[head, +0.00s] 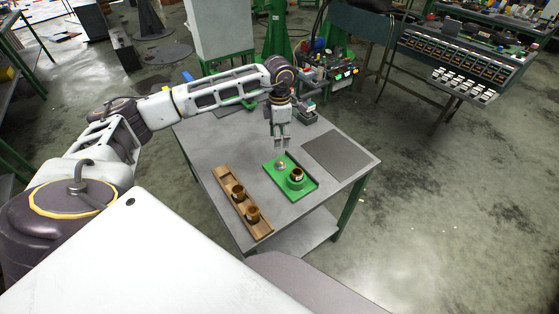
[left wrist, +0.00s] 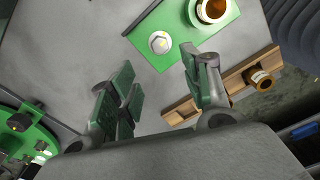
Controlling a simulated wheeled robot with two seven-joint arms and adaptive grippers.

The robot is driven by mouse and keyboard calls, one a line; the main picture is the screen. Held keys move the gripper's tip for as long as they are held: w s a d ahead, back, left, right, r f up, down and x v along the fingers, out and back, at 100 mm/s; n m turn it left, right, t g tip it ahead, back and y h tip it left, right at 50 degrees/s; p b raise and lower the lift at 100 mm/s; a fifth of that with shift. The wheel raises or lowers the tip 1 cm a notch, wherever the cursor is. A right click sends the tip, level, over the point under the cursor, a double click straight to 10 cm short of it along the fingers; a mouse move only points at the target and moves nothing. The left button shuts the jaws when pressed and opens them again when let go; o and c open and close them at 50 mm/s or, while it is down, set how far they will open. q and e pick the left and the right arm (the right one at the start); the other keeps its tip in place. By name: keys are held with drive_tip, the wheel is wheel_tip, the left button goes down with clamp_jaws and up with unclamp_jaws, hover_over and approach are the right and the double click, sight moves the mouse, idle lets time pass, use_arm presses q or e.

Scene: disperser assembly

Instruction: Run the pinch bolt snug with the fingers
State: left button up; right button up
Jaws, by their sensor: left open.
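My left gripper (head: 283,143) hangs fingers down above the far side of the table, just beyond the green tray (head: 305,199). Its fingers are apart and empty, also in the left wrist view (left wrist: 158,72). I cannot tell for certain which piece is the pinch bolt. My right gripper is not in view.
A wooden tray (head: 225,183) with brass parts (head: 252,214) lies left of the green tray. A dark flat mat (head: 336,157) lies to the right. Small equipment (head: 306,113) stands at the table's back edge. Bare grey tabletop surrounds the trays.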

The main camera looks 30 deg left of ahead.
sight(279, 162)
use_arm(q)
wheel_tip(279, 162, down, 10)
drive_tip(key=shift+f+p, duration=0.25)
drive_tip(key=shift+p, duration=0.5)
drive_tip(key=shift+f, duration=1.05)
